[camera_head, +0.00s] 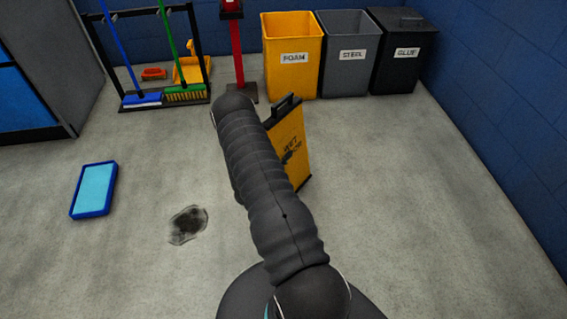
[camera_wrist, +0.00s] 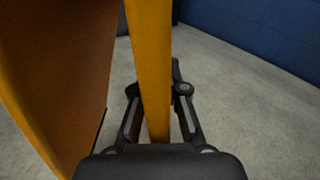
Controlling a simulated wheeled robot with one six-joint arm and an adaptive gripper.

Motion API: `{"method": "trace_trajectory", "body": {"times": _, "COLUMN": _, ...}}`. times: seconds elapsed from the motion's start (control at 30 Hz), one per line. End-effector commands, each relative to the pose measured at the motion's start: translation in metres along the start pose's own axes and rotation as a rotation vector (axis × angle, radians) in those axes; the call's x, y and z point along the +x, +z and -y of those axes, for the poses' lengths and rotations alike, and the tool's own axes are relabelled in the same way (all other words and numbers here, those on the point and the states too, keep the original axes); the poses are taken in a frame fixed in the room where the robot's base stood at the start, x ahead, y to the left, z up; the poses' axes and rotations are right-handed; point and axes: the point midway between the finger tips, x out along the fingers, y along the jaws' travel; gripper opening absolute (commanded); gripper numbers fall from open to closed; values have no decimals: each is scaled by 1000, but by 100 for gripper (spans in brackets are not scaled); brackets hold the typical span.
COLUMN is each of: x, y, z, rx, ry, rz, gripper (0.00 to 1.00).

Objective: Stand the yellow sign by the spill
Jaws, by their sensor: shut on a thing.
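The yellow sign (camera_head: 293,151), with a black handle on top and dark lettering, is upright to the right of my arm in the head view. My arm hides its left part. In the wrist view a narrow yellow part of the sign (camera_wrist: 151,70) runs between the two fingers of my gripper (camera_wrist: 158,105), which is shut on it. A broad yellow panel (camera_wrist: 60,70) fills the left of that view. The spill (camera_head: 188,225) is a dark patch on the floor, left of my arm. I cannot tell whether the sign touches the floor.
A blue tray (camera_head: 94,190) lies left of the spill. A rack with brooms (camera_head: 165,100) stands at the back left. Yellow FOAM (camera_head: 292,75), grey STEEL (camera_head: 347,75) and black GLUE (camera_head: 403,70) bins line the back. Floor around the spill is clear.

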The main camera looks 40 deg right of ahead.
Motion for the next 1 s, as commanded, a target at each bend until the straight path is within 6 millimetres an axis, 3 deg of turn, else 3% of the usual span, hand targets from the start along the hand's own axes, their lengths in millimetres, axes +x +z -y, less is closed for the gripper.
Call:
{"method": "trace_trajectory", "body": {"times": 0.23, "x": 2, "y": -7, "z": -8, "rx": 0, "ry": 1, "rz": 2, "gripper": 0}}
{"method": "trace_trajectory", "body": {"times": 0.5, "x": 1, "y": -38, "z": -13, "rx": 0, "ry": 1, "rz": 2, "gripper": 0}}
{"method": "trace_trajectory", "body": {"times": 0.93, "x": 1, "y": -44, "z": -15, "rx": 1, "ry": 1, "rz": 3, "gripper": 0}}
{"method": "trace_trajectory", "body": {"times": 1.0, "x": 1, "y": -44, "z": -14, "rx": 0, "ry": 1, "rz": 1, "gripper": 24}}
